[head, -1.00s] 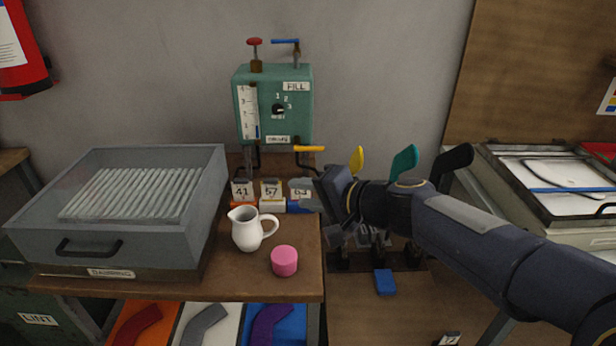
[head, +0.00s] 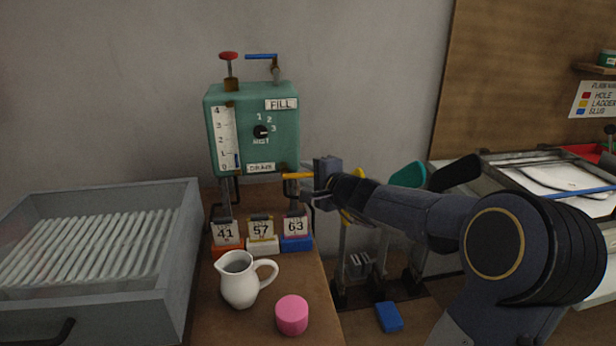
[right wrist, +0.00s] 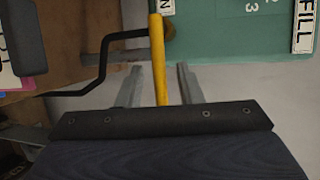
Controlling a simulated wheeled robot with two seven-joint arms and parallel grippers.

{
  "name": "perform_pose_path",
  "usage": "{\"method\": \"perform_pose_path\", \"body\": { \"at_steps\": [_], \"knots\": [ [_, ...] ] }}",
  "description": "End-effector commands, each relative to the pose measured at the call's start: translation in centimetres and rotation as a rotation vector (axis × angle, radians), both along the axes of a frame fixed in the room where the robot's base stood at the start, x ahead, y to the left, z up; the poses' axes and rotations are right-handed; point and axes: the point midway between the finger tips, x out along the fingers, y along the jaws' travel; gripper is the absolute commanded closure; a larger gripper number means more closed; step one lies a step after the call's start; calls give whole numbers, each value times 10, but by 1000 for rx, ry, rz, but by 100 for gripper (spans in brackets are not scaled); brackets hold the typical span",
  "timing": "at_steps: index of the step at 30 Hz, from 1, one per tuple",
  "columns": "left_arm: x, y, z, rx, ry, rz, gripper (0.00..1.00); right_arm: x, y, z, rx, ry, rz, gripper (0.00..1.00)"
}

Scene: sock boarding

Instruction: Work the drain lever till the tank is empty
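The yellow drain lever (head: 294,176) sticks out to the right below the DRAIN label. My right gripper (head: 304,186) is at the lever's outer end. In the right wrist view the yellow lever (right wrist: 159,75) lies between the two open fingers, with a gap on each side. My left gripper is out of view.
A white jug (head: 238,282) and a pink cylinder (head: 292,315) stand on the bench below. Number cards 41, 57 and 63 (head: 295,227) stand behind them. A grey drying tray (head: 190,255) is at left. A blue block (head: 389,317) lies lower right.

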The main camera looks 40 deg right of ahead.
Motion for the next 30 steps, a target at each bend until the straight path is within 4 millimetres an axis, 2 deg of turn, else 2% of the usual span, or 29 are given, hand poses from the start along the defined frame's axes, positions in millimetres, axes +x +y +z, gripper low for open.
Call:
{"method": "perform_pose_path", "body": {
  "at_steps": [8, 16, 30],
  "knots": [
    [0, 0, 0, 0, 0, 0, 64, 3, 0, 0, 1, 0, 1, 67],
    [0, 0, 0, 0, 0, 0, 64, 2, 0, 0, 0, 0, 1, 100],
    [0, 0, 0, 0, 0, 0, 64, 2, 1, 1, -22, 14, 2, 100]
  ]
}}
